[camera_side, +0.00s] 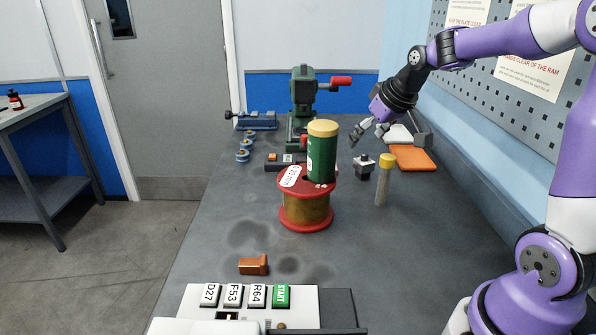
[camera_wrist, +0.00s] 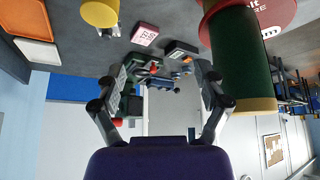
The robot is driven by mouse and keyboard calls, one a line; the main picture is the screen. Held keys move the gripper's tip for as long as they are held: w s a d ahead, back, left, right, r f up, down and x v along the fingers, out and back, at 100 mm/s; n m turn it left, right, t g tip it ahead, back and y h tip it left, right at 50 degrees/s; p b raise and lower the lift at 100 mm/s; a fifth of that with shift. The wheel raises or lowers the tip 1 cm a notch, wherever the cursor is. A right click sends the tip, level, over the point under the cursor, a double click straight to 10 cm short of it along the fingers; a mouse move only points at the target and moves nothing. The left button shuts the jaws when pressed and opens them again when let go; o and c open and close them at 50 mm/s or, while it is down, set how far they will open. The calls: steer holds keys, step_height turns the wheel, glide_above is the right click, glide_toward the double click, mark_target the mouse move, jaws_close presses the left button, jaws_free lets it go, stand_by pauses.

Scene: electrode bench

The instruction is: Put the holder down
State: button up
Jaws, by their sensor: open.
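My gripper (camera_side: 369,137) is open and empty, tilted, above the far right part of the bench. In the wrist view its two fingers (camera_wrist: 157,77) are spread with nothing between their tips. Below it stands a small dark block with a pale top (camera_side: 364,167), which may be the holder; I cannot tell for sure. A gap shows between the block and the fingers. A small block with a pale, red-marked face (camera_wrist: 145,34) shows in the wrist view. A copper-coloured piece (camera_side: 253,265) lies on the near bench.
A red-flanged spool (camera_side: 306,209) bears a green yellow-lidded can (camera_side: 322,155). A yellow-capped tube (camera_side: 384,182) stands close to the dark block. An orange tray (camera_side: 413,158) lies right, a green press (camera_side: 303,95) stands behind. A button panel (camera_side: 303,310) is in front.

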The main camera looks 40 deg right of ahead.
steer(key=s+a+r+n+y, duration=0.1)
steer(key=s+a+n, duration=0.1)
steer(key=s+a, duration=1.2)
steer(key=shift+s+a, duration=0.15)
steer(key=shift+a, duration=0.45)
